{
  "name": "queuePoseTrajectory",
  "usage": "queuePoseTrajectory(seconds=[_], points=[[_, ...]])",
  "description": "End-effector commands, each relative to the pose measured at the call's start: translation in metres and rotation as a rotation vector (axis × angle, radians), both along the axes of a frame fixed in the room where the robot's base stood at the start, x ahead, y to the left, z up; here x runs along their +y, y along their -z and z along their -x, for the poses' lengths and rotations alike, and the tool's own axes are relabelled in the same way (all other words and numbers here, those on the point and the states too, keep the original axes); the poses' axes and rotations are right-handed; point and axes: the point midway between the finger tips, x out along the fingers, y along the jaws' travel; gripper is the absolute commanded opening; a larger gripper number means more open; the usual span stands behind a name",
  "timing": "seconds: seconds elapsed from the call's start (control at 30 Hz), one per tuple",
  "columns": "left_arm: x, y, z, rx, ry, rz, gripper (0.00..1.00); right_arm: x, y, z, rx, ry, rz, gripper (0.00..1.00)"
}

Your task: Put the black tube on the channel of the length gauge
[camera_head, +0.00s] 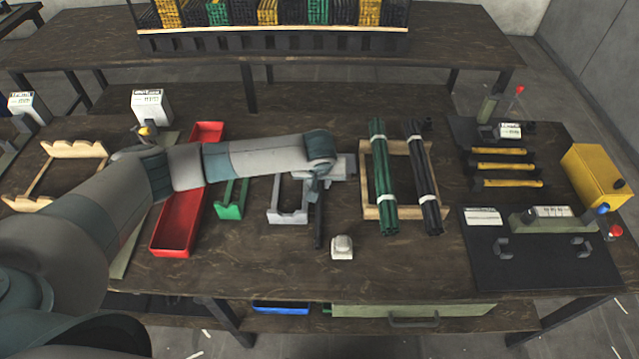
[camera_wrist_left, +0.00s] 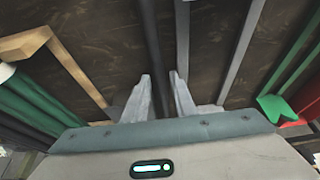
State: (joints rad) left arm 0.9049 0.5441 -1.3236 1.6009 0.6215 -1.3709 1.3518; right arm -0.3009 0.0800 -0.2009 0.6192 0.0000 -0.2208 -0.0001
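A single black tube (camera_head: 318,228) lies front to back on the table, just right of a grey cradle. My left gripper (camera_head: 318,194) points down over its far part. In the left wrist view the black tube (camera_wrist_left: 152,45) runs between the two fingers (camera_wrist_left: 160,88), closer to one of them, with a narrow gap to the other; they look open around it. A fixture with a long grey-green block (camera_head: 553,217) stands at the right front; I cannot tell which device is the length gauge. My right gripper is not in view.
A grey cradle (camera_head: 275,216) stands left of the tube, with a green cradle (camera_head: 228,212) and red tray (camera_head: 176,222) beyond. A wooden rack (camera_head: 372,212) holds green and black tube bundles at right. A small white block (camera_head: 342,247) sits in front.

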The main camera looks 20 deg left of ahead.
Motion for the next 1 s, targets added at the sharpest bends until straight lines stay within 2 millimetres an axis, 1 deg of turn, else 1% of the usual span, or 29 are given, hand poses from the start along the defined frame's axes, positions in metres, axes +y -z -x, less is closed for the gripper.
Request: queuePoseTrajectory(seconds=[0.33, 0.37, 0.4, 0.43, 0.47, 0.83, 1.0], points=[[0.000, 0.000, 0.000, 0.000, 0.000, 0.000, 0.24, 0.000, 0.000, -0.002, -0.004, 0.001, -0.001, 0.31], [0.000, 0.000, 0.000, 0.000, 0.000, 0.000, 0.22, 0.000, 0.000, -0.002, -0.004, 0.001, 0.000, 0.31], [0.000, 0.000, 0.000, 0.000, 0.000, 0.000, 0.12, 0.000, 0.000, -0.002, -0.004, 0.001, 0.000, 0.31], [0.000, 0.000, 0.000, 0.000, 0.000, 0.000, 0.05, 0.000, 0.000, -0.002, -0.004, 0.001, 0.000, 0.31], [0.000, 0.000, 0.000, 0.000, 0.000, 0.000, 0.00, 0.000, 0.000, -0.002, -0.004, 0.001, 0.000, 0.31], [0.000, -0.002, 0.000, -0.001, 0.000, 0.000, 0.00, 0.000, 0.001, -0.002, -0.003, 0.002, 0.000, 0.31], [-0.001, -0.014, -0.001, -0.002, 0.001, 0.001, 0.00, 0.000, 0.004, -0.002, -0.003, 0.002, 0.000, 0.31]])
